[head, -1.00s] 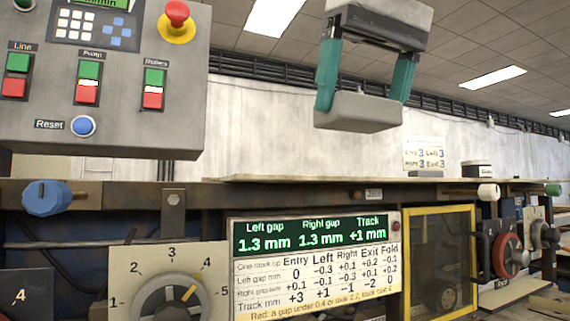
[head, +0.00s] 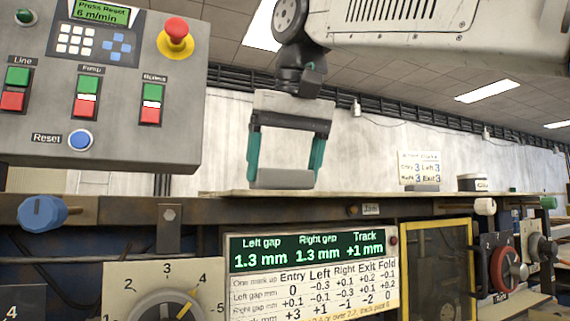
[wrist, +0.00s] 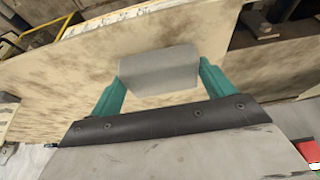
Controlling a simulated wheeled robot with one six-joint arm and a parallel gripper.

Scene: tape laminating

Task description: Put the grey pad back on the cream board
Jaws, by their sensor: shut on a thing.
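The grey pad (head: 284,180) is a smooth block held between the two teal fingers of my gripper (head: 285,170). In the wrist view the pad (wrist: 158,68) spans the gap between the fingertips. The cream board (head: 390,192) shows edge-on in the head view as a thin shelf along the machine's top. The pad's underside is close to the board's edge line there; I cannot tell whether they touch. In the wrist view the smudged cream board (wrist: 215,25) spreads out behind and around the pad.
A control panel (head: 120,110) with a red stop button stands at the left. A gap readout (head: 312,250) and a yellow-framed window (head: 437,270) are below.

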